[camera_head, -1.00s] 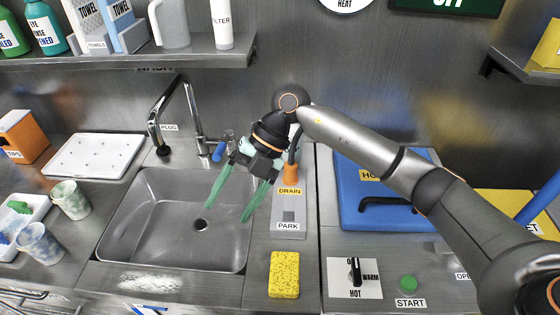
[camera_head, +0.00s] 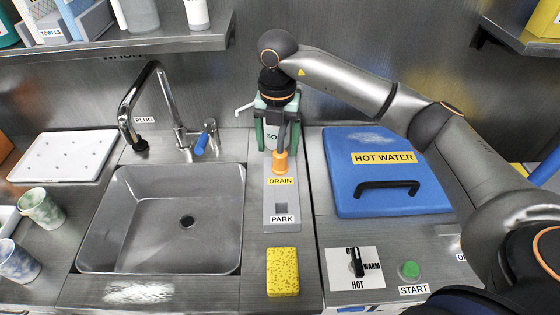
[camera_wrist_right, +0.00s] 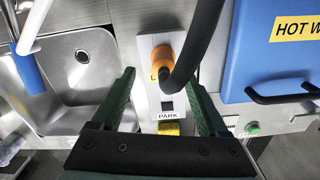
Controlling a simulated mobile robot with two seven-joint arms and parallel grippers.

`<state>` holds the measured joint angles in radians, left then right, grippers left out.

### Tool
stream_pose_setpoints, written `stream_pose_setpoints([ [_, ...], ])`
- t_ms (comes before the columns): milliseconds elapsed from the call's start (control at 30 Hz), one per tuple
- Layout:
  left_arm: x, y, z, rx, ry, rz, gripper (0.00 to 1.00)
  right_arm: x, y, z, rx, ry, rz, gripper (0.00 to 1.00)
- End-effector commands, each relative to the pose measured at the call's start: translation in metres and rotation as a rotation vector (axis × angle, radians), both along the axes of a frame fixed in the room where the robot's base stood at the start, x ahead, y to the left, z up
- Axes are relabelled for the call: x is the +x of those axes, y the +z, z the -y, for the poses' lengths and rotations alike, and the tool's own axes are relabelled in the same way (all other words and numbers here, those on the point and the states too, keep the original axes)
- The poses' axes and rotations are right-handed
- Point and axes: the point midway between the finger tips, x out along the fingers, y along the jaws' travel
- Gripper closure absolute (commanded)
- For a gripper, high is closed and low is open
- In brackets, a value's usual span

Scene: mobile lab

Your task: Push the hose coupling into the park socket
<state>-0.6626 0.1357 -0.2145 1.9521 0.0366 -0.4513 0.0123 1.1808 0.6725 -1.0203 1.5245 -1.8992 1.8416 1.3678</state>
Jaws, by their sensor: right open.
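The orange hose coupling (camera_head: 281,162) sits upright at the DRAIN end of a grey panel, with a dark hose rising from its top. In the right wrist view the coupling (camera_wrist_right: 162,56) is beyond my fingers, with the hose crossing between them. The park socket (camera_head: 281,208) is a dark square opening by the PARK label, in front of the coupling; it also shows in the right wrist view (camera_wrist_right: 167,105). My left gripper is not in view.
A soap bottle (camera_head: 272,131) stands behind the panel, partly hidden by my fingers. The sink (camera_head: 100,235) with its tap is left of the panel. A yellow sponge (camera_head: 283,272) lies in front. The blue HOT WATER lid (camera_head: 350,195) is at right.

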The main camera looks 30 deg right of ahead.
Motion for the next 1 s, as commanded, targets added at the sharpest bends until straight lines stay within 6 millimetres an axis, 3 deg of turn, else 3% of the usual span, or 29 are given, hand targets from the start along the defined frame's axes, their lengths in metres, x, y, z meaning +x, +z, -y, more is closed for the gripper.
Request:
stream_pose_setpoints([
  [300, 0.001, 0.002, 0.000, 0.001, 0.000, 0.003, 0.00, -0.001, -0.044, 0.006, -0.001, -0.001, -0.002, 0.23],
  [600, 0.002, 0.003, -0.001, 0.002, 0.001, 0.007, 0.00, -0.001, -0.049, 0.005, 0.001, 0.001, -0.001, 0.23],
  [1000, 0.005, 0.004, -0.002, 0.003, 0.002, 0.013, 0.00, -0.001, -0.049, 0.005, 0.001, 0.001, -0.001, 0.67],
])
